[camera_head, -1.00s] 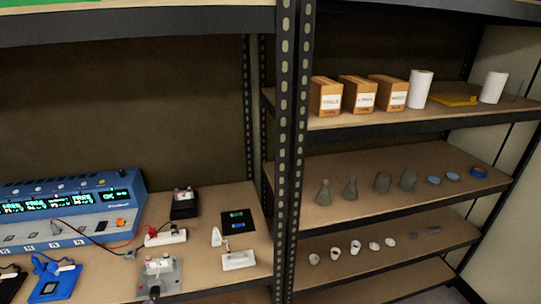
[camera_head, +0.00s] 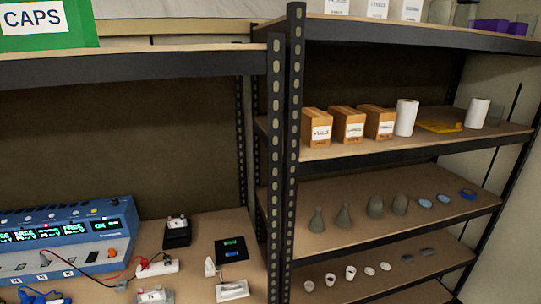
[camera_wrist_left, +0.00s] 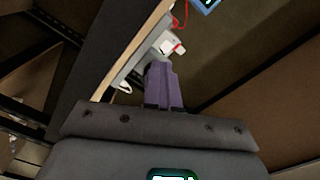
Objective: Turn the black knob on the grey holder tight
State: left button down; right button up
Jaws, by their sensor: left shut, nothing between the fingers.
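The grey holder (camera_head: 155,297) with a white and red block on it is cut off by the bottom edge of the head view. In the left wrist view a grey plate with a white block and red part (camera_wrist_left: 170,46), probably this holder, lies beyond my left gripper (camera_wrist_left: 160,64). The gripper's purple fingers are together and empty, overlapping the plate in the picture. I cannot tell whether they touch it. The black knob cannot be made out in either current view. My right gripper is in neither view.
A blue instrument (camera_head: 70,235) with lit displays stands left on the shelf, with red and black cables beside it. A white terminal strip (camera_head: 157,268), a black box (camera_head: 177,233) and a black mat (camera_head: 231,249) sit nearby. A dark perforated post (camera_head: 290,150) divides the shelves.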

pick_arm(q)
jog(key=shift+w+a+r, duration=0.15)
jog(key=shift+a+r, duration=0.25)
jog(key=shift+r, duration=0.2)
jog(key=shift+a+f+p, duration=0.15)
jog(key=shift+a+p, duration=0.1)
jog(key=shift+p, duration=0.15)
jog(key=p+v, duration=0.3)
jog(key=v, duration=0.2)
jog(key=shift+s+p, duration=0.35)
jog(key=shift+f, duration=0.2)
